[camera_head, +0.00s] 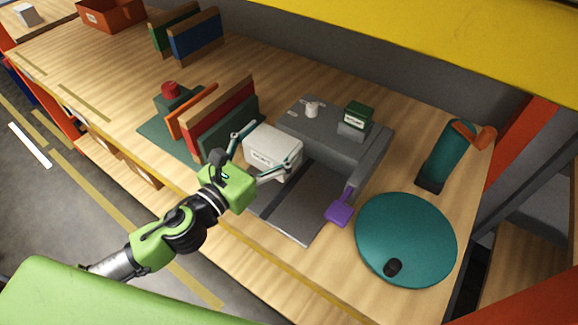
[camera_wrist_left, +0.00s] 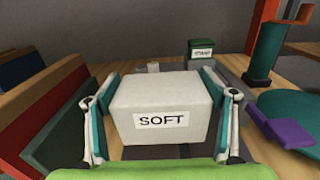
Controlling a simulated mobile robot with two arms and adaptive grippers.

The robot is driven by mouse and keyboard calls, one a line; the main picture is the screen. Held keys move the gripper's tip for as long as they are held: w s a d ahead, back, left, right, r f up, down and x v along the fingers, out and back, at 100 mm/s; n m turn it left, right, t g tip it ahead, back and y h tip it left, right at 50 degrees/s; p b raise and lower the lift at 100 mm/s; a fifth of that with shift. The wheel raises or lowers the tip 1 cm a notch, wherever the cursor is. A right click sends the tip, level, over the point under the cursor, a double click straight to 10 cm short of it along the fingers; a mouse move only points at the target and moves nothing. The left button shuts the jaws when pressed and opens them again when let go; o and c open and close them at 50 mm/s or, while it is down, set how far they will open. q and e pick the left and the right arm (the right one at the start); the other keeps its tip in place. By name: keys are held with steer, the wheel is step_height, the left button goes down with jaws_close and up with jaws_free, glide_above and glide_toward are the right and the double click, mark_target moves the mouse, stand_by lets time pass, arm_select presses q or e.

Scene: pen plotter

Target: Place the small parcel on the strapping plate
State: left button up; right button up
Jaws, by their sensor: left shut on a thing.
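The small parcel is a white box (camera_head: 271,147) with a label; in the left wrist view the parcel (camera_wrist_left: 162,100) reads SOFT. My left gripper (camera_head: 262,150) is shut on it, with one finger on each side. The strapping plate seems to be the flat grey plate (camera_head: 308,218) with a dark stripe, in front of the grey machine (camera_head: 345,137). The parcel is over or near the plate's back left part. I cannot tell whether it touches the plate. My right gripper is not in view.
Upright red and green boards (camera_head: 219,112) stand close to the left of the gripper. A purple paddle (camera_head: 339,213) juts out at the plate's right. A teal disc (camera_head: 405,238) and a teal cylinder (camera_head: 446,152) stand further right. A green box (camera_head: 358,115) sits on the machine.

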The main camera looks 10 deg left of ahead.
arm_select(q)
steer(key=d+f, duration=0.1)
steer(key=f, duration=0.1)
steer(key=d+f, duration=0.2)
steer(key=shift+s+d+f+b, duration=0.15)
steer(key=shift+f+b, duration=0.15)
steer(key=shift+b, duration=0.1)
steer(key=f, duration=0.1)
steer(key=f+b, duration=0.1)
steer(key=f, duration=0.1)
steer(key=shift+d+f, duration=0.25)
steer(key=shift+f, duration=0.1)
steer(key=o, duration=1.4)
steer(key=shift+c, duration=0.2)
steer(key=shift+s, duration=0.1)
steer(key=shift+a, duration=0.1)
